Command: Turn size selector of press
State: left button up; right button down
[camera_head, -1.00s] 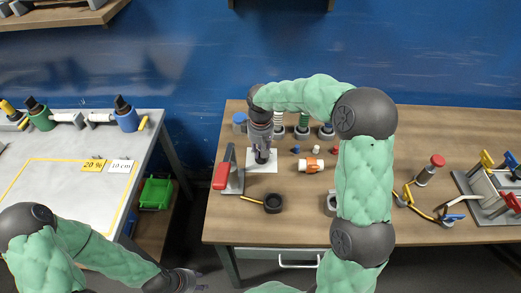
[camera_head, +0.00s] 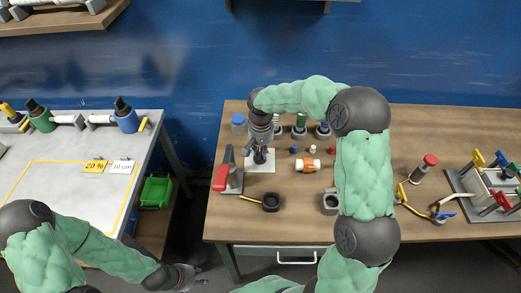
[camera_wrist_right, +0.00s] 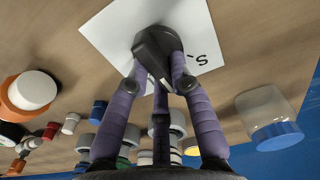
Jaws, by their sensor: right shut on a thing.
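The press (camera_head: 228,178), with a red handle end, stands at the left of the wooden table. Beside it lies a white card (camera_head: 261,166). My right gripper (camera_head: 259,153) points down over this card. In the right wrist view its fingers are shut on a dark grey knob (camera_wrist_right: 157,50), which looks like the size selector. The knob sits over the white card (camera_wrist_right: 105,30), where a printed "S" shows at the right; other markings are hidden. My left gripper (camera_head: 188,277) is low at the bottom left, away from the tables; its fingers are too small to judge.
A blue-capped jar (camera_head: 238,123) stands behind the press, and several capped bottles stand behind the card. An orange-and-white container (camera_head: 308,165) lies to the right. A black ring-shaped part (camera_head: 271,202) is in front. A grey side table (camera_head: 60,185) stands at the left.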

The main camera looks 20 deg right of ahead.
jog(key=shift+m, duration=0.3)
jog(key=c, duration=1.1)
grip_release()
jog(key=shift+r, duration=0.1)
notch_tip(320, 180, up, 12)
